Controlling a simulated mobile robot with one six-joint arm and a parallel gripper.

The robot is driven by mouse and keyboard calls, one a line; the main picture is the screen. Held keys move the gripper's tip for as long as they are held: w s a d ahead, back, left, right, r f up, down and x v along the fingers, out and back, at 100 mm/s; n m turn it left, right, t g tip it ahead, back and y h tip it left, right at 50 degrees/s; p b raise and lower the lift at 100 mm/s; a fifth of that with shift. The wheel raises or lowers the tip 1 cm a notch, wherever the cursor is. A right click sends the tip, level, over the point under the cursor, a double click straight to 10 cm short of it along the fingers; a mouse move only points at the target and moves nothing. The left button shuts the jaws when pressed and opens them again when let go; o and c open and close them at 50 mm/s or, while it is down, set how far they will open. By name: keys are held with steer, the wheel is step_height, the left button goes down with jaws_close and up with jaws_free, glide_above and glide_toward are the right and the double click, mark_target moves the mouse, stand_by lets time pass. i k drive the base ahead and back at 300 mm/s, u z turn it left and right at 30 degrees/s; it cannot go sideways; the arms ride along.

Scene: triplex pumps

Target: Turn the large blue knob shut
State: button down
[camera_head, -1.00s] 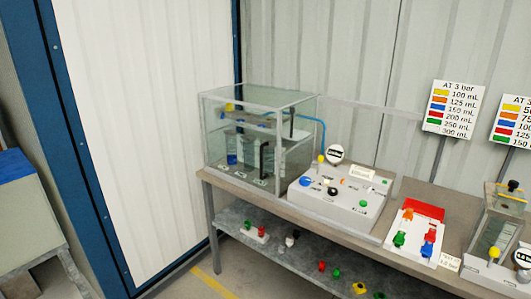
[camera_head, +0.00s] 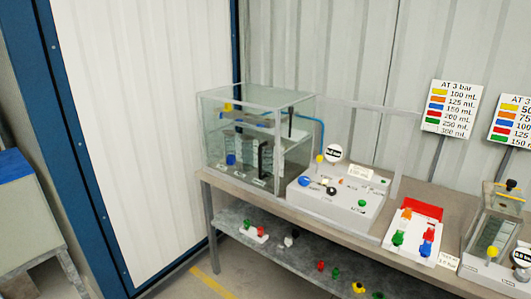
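The large blue knob (camera_head: 304,182) sits on the left of the sloped top of a white control box (camera_head: 334,203), which stands on the bench. Its turned position is too small to make out. A smaller black knob (camera_head: 331,191) is to its right, and a yellow part (camera_head: 320,159) and a round gauge (camera_head: 334,153) rise behind it. Green and orange buttons are also on the box. My gripper is not in view.
A glass tank (camera_head: 258,140) stands left of the box on the bench (camera_head: 375,235). A tray with coloured nozzles (camera_head: 414,230) and another clear tank (camera_head: 494,220) stand to the right. A lower shelf (camera_head: 290,262) holds small coloured parts. Floor shows at the lower left.

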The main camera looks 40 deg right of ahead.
mark_target(303, 180)
steer(key=u, duration=1.25)
steer(key=k, duration=0.1)
steer(key=z, duration=2.8)
steer(key=i, duration=0.6)
steer(key=z, duration=0.1)
steer(key=k, duration=0.45)
steer(key=z, duration=0.05)
